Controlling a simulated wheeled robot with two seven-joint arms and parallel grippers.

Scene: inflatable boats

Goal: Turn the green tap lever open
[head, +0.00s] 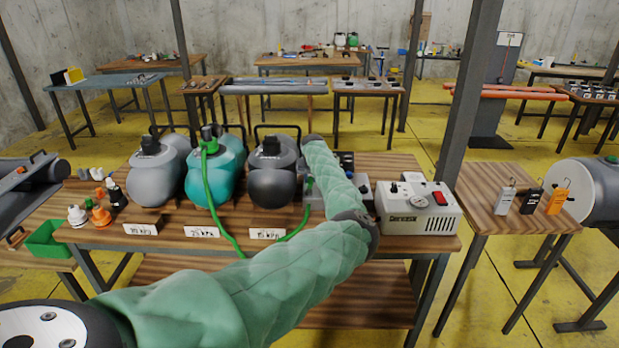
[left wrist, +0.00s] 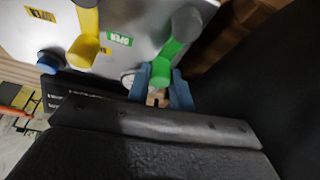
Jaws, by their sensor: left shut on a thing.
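The green tap lever (left wrist: 172,52) shows in the left wrist view, standing out from a pale grey panel (left wrist: 140,18). My left gripper (left wrist: 160,88) has its two blue fingers on either side of the lever's lower end and is shut on it. A green label (left wrist: 120,38) sits on the panel to the left of the lever. In the head view my left arm covers much of the grey tap unit (head: 362,190), and the green lever and fingertips are hidden there. My right gripper is in neither view.
A yellow lever (left wrist: 85,45) stands left of the green one. On the bench (head: 190,233) are several tanks, including a teal one (head: 222,172) with a green hose (head: 220,222).

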